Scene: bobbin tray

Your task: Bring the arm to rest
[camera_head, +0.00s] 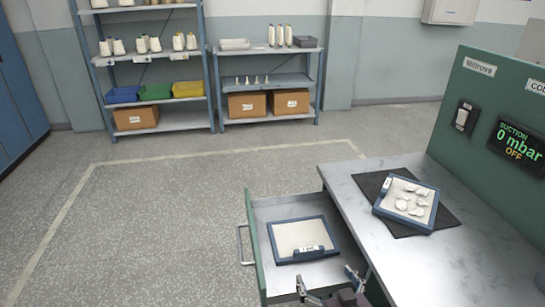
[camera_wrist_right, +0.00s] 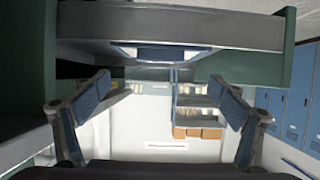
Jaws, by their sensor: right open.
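My right gripper (camera_head: 328,284) is at the bottom of the head view, by the near side of the open drawer (camera_head: 255,235). Its two fingers are spread apart with nothing between them, as the right wrist view (camera_wrist_right: 163,102) also shows. A blue-framed tray (camera_head: 332,236) with a pale, empty-looking floor lies in the drawer, apart from the fingers as far as I can tell. A second blue-framed tray (camera_head: 404,223) holds several white pieces and sits on a dark mat (camera_head: 437,217) on the worktop. My left gripper is out of view.
The drawer stands out from the grey worktop (camera_head: 345,185), its handle (camera_head: 242,245) facing left. A green panel (camera_head: 480,110) with a switch and a suction display reading 0 mbar, OFF rises at right. Shelves (camera_head: 215,75) stand at the back. The floor at left is clear.

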